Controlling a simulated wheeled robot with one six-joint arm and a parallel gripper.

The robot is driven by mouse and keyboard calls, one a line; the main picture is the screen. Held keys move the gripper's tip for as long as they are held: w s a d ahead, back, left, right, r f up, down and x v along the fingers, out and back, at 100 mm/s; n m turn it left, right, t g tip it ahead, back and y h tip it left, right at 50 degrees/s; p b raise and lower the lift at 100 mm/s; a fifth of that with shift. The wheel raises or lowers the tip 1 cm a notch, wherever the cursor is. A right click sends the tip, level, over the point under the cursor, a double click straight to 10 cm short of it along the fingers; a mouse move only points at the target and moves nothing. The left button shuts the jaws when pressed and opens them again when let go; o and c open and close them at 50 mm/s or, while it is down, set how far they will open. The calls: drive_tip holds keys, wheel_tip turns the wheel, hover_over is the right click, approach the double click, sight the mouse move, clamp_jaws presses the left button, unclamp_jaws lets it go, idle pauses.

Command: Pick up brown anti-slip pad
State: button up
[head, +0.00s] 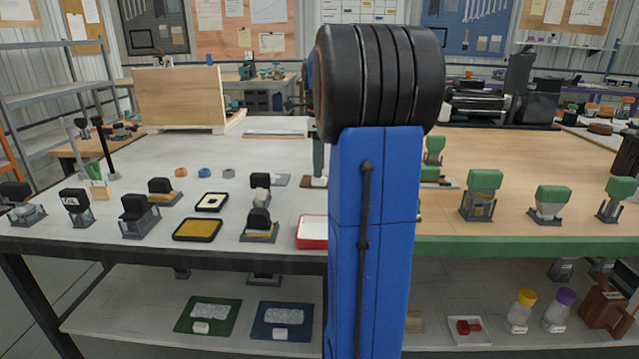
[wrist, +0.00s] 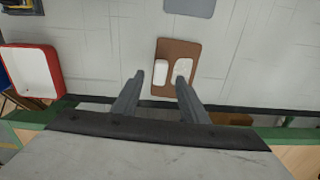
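The brown anti-slip pad (wrist: 180,48) lies flat on the pale worktop in the wrist view. A small white block (wrist: 162,73) and a white grainy patch (wrist: 184,68) sit side by side on it. In the head view only a sliver of the pad (head: 307,183) shows, beside my blue arm, which hides the rest. My gripper (wrist: 160,79) is open and empty. I cannot tell the height between fingertips and pad.
A red-rimmed white tray (wrist: 32,73) lies to the left in the wrist view. A grey pad (wrist: 190,6) lies beyond the brown one. In the head view, black-topped stamp-like tools (head: 140,214) and a yellow pad (head: 197,229) stand left. Green-topped tools (head: 482,194) stand right.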

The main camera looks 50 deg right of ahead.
drive_tip(key=shift+f, duration=1.35)
drive_tip(key=shift+c, duration=0.4)
clamp_jaws()
drive_tip(key=shift+r, duration=0.15)
